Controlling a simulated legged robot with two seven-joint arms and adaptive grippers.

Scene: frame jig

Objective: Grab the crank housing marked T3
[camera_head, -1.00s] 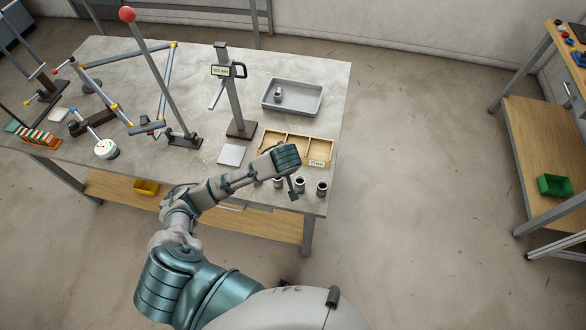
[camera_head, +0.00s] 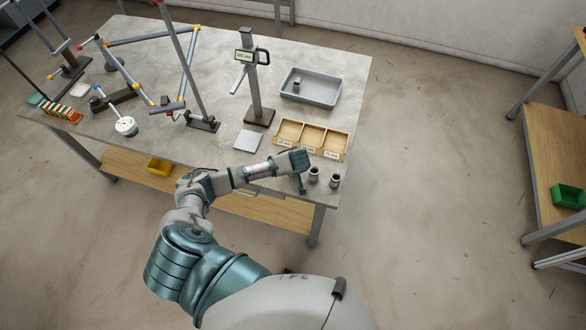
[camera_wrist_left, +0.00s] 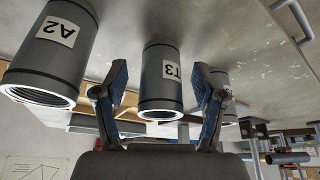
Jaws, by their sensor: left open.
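The crank housing marked T3 (camera_wrist_left: 160,75) is a dark grey cylinder with a white label and a threaded open end. In the left wrist view it is between the two fingers of my left gripper (camera_wrist_left: 159,88), which are open with visible space on both sides. The housing marked A2 (camera_wrist_left: 55,50) is to its left, and another housing (camera_wrist_left: 222,85) is partly hidden behind the right finger. In the head view my left gripper (camera_head: 302,186) is low at the table's front edge, beside two standing housings (camera_head: 314,174) (camera_head: 335,181). My arm may hide others. My right gripper is not in view.
A wooden three-compartment tray (camera_head: 325,133) sits just behind the housings. A grey bin (camera_head: 322,103) holds one small cylinder. A gauge stand (camera_head: 256,90) and a white square plate (camera_head: 249,141) stand to the left. The table's right side is mostly clear.

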